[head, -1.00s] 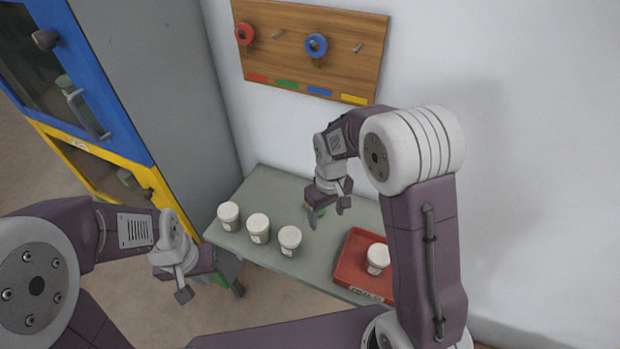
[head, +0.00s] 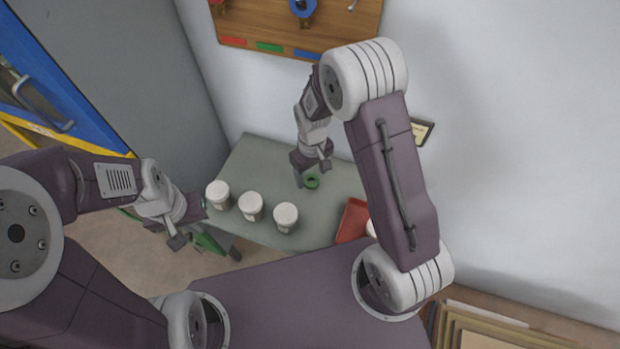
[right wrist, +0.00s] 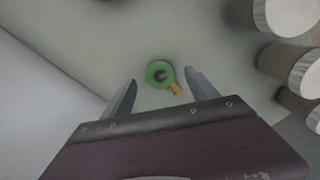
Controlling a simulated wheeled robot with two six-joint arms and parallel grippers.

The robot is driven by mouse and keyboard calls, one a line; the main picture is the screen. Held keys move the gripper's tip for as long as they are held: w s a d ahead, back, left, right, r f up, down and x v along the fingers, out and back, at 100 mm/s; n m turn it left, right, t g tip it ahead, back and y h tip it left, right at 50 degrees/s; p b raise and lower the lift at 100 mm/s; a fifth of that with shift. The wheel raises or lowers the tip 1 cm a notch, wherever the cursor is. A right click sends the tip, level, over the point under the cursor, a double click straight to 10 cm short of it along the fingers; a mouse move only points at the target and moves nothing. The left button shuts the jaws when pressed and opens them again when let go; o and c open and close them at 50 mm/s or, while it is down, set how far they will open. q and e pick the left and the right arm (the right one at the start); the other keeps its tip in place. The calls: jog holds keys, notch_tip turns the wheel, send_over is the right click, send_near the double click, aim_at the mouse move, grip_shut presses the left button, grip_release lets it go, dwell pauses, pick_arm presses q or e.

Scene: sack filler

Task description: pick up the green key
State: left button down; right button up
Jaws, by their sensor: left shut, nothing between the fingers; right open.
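The green key (head: 312,183) lies on the grey-green table, a green ring with a small yellow part. In the right wrist view the green key (right wrist: 160,73) is just ahead of the fingertips, roughly midway across the gap and apart from them. My right gripper (head: 311,175) is open above the table at the key; it also shows in the right wrist view (right wrist: 161,88), with nothing between its fingers. My left gripper (head: 190,222) is shut and empty at the left, off the table's near left side.
The table (head: 250,165) carries three white-lidded cups (head: 252,206) left of the key and a red tray (head: 352,222) at the right, partly hidden by my right arm. A wooden key board (head: 290,30) hangs on the wall behind. A blue and yellow cabinet (head: 80,115) stands left.

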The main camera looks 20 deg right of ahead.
jog(key=shift+s+f, duration=0.2)
jog(key=shift+f, duration=0.75)
jog(key=shift+w, duration=0.15)
jog(key=c, duration=1.4)
jog(key=shift+c, duration=0.2)
notch_tip(320, 180, up, 4)
jog(key=shift+b, duration=0.35)
jog(key=s+d+r+b, duration=0.1)
jog(key=s+d+r, duration=0.2)
jog(key=s+r, duration=0.4)
jog(key=s, duration=0.4)
jog(key=shift+s, duration=0.2)
